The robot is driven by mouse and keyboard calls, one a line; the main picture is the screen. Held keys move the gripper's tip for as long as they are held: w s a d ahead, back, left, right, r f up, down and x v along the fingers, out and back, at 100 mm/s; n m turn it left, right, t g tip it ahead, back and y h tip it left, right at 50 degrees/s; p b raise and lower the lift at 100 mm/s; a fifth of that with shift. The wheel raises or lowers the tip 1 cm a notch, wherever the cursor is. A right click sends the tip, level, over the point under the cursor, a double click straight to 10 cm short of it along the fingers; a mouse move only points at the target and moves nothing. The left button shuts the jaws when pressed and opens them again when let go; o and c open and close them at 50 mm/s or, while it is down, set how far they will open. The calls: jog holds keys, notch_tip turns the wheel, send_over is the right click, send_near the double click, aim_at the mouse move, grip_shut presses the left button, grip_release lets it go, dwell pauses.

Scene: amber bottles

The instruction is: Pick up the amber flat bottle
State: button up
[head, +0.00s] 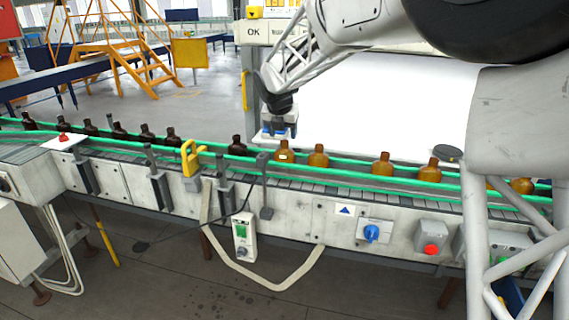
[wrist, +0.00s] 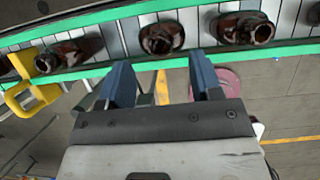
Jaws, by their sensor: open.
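Several amber bottles stand upright on the conveyor right of centre in the head view. One bottle with a pale patch (head: 284,152) is nearest my gripper, and others (head: 318,156), (head: 382,164), (head: 429,170) stand to its right. I cannot tell which one is the flat bottle. My gripper (head: 279,132) is above the conveyor line, near the pale-patched bottle in the picture. In the wrist view my gripper (wrist: 163,82) has its blue fingers apart with no bottle between them. Beyond the fingers, three brownish bottles (wrist: 70,55), (wrist: 162,38), (wrist: 243,28) show on the slatted belt.
Green guide rails (head: 370,180) run along the conveyor. Darker bottles (head: 172,137), (head: 237,146) stand in line to the left. A yellow bracket (head: 190,157) rises at the near rail and also shows in the wrist view (wrist: 32,92). A grey post (head: 264,180) stands at the front.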

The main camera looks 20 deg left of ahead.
aim_at(285, 141)
jog(key=shift+f, duration=0.1)
jog(key=shift+x, duration=2.55)
jog(key=shift+c, duration=0.4)
grip_shut()
